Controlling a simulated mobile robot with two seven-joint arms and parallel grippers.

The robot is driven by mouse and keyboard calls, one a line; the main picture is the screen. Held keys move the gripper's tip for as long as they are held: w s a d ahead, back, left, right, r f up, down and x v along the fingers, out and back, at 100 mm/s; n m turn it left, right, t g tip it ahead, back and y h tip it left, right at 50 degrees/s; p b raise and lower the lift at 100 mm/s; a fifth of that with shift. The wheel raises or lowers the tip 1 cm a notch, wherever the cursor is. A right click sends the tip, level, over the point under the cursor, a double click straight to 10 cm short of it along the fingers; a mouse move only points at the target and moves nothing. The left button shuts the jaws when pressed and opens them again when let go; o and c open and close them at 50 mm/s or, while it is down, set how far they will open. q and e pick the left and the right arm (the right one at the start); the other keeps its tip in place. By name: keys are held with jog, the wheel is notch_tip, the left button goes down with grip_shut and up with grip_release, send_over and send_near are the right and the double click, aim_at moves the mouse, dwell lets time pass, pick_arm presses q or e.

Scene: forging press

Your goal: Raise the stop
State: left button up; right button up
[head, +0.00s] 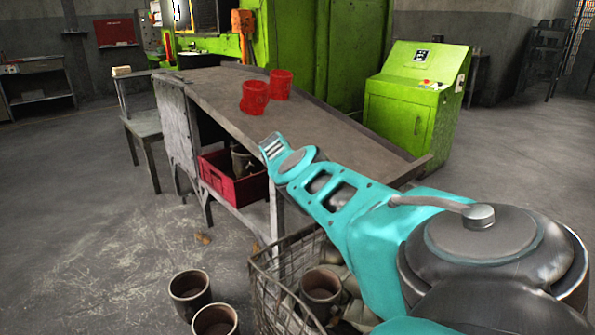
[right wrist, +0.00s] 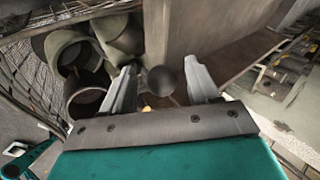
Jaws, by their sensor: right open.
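A dark round knob (right wrist: 162,80) shows in the right wrist view, between the fingers of my right gripper (right wrist: 160,67). The fingers are apart, one on each side of the knob, with gaps showing. I cannot tell how deep the knob lies between them or whether it belongs to the stop. In the head view my teal right arm reaches in from the right over the near end of the table (head: 215,95); its fingers cannot be made out there. Nothing in the head view is clearly the stop. My left gripper is not in view.
Two red containers (head: 255,97) stand on the table. A red crate (head: 225,183) sits under it. A wire basket (head: 262,290) with several dark cylindrical parts stands near my arm, with more cylinders (head: 189,290) on the floor. A green control cabinet (head: 400,120) stands behind right.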

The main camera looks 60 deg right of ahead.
jog(key=p+v, duration=0.9)
jog(key=v, duration=0.3)
jog(key=shift+a, duration=0.2)
